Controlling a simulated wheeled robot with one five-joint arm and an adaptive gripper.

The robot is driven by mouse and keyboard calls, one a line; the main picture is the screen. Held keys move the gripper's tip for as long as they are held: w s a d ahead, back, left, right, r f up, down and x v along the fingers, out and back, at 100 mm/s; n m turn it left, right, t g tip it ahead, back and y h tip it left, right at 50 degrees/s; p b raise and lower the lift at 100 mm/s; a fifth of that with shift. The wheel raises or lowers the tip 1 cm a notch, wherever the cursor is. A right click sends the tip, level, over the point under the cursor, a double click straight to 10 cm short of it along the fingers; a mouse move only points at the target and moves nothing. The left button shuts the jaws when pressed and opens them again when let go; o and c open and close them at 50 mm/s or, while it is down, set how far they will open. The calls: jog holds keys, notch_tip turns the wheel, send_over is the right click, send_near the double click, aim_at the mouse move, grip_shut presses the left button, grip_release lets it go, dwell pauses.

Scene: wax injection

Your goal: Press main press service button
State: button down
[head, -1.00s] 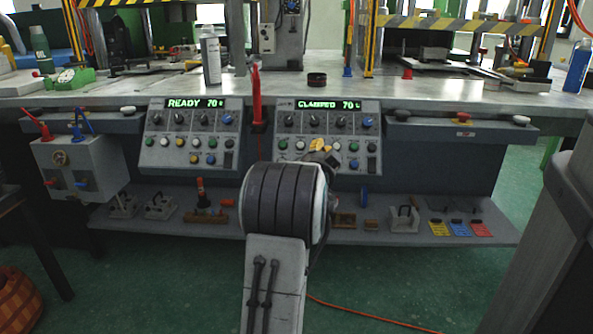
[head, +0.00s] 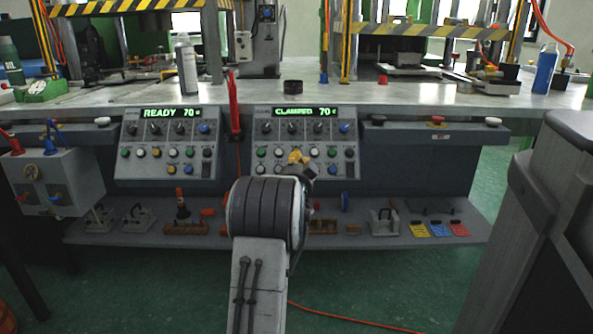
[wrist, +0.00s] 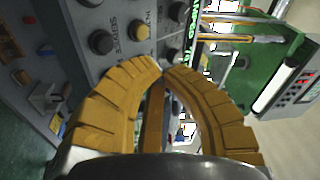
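Two sloped control panels sit under the bench edge in the head view. The left panel (head: 130,162) reads READY 70, and the right panel (head: 348,170) reads CLAMPED 70. My gripper (head: 298,157) is in front of the right panel's lower button rows and hides part of them. In the wrist view my gripper (wrist: 163,70) has its yellow fingers bowed, with the tips together and nothing visible between them. Beyond the tips are a black button (wrist: 101,42) and a yellow button (wrist: 139,31), with a SERVICE label beside the black one. I cannot tell whether the tips touch the panel.
A red upright handle (head: 234,105) stands between the panels. A grey box with levers (head: 75,180) is at left. A low shelf (head: 370,237) with fixtures and coloured tags runs below. A dark grey cabinet (head: 540,205) stands close at right. An orange cable (head: 350,318) crosses the floor.

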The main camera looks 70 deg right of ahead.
jog(key=shift+w+d+f, duration=0.3)
jog(key=shift+d+f, duration=0.45)
jog(key=shift+d, duration=0.1)
jog(key=shift+w+d+f, duration=0.25)
jog(key=shift+d+f, duration=0.45)
jog(key=shift+d, duration=0.1)
jog(key=c, duration=1.9)
grip_release()
grip_shut()
